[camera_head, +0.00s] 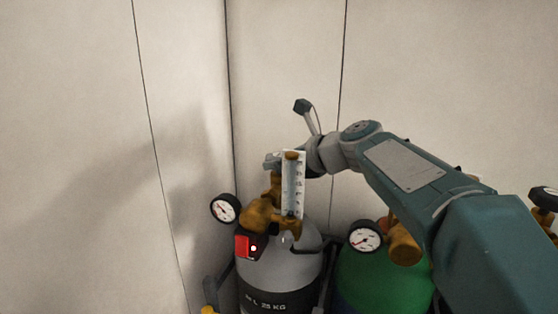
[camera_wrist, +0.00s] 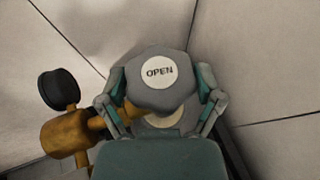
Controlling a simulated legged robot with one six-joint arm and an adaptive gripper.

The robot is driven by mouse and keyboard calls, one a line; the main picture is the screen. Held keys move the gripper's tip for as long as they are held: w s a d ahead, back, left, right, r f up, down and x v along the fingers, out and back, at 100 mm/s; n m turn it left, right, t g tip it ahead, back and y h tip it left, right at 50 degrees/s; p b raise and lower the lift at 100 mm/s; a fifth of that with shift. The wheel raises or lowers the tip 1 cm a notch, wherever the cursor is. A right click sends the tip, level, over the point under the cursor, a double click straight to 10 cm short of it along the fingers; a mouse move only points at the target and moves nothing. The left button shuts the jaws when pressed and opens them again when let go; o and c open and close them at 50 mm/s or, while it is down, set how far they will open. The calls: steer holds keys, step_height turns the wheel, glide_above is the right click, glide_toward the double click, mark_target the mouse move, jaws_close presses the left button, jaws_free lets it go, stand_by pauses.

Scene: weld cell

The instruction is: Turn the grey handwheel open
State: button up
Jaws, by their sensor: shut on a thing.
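The grey handwheel (camera_wrist: 178,98) fills the middle of the wrist view, with a round white label reading "OPEN" on its top. My gripper (camera_wrist: 162,80) has one finger on each side of the wheel and is shut on its rim. In the head view, my gripper (camera_head: 277,160) is at the top of the brass valve, partly hidden behind a clear flow tube (camera_head: 292,185). The wheel cannot be made out clearly there. The grey cylinder (camera_head: 282,268) stands upright below.
A white-faced gauge (camera_head: 224,208) and a red part (camera_head: 243,247) sit left of the valve. A green cylinder (camera_head: 375,277) with another gauge (camera_head: 364,236) stands to the right, under my arm. Pale wall panels (camera_head: 180,100) close in behind, meeting in a corner.

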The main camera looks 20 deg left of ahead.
steer(key=n+g, duration=0.2)
steer(key=g, duration=0.1)
steer(key=n+g, duration=0.1)
steer(key=n, duration=0.1)
steer(key=shift+w+f+g, duration=0.1)
steer(key=shift+w+g, duration=0.15)
steer(key=shift+g, duration=0.15)
steer(key=shift+d+n+g, duration=0.1)
steer(key=shift+n+g, duration=1.5)
steer(key=shift+g, duration=0.1)
steer(key=shift+n+g+h, duration=0.5)
steer(key=o, duration=0.9)
steer(key=shift+w+d, duration=0.1)
steer(key=shift+w, duration=0.05)
steer(key=shift+a, duration=0.2)
steer(key=shift+s+m+t+y, duration=0.25)
steer(key=shift+m+t+y, duration=0.05)
steer(key=shift+m+t, duration=0.2)
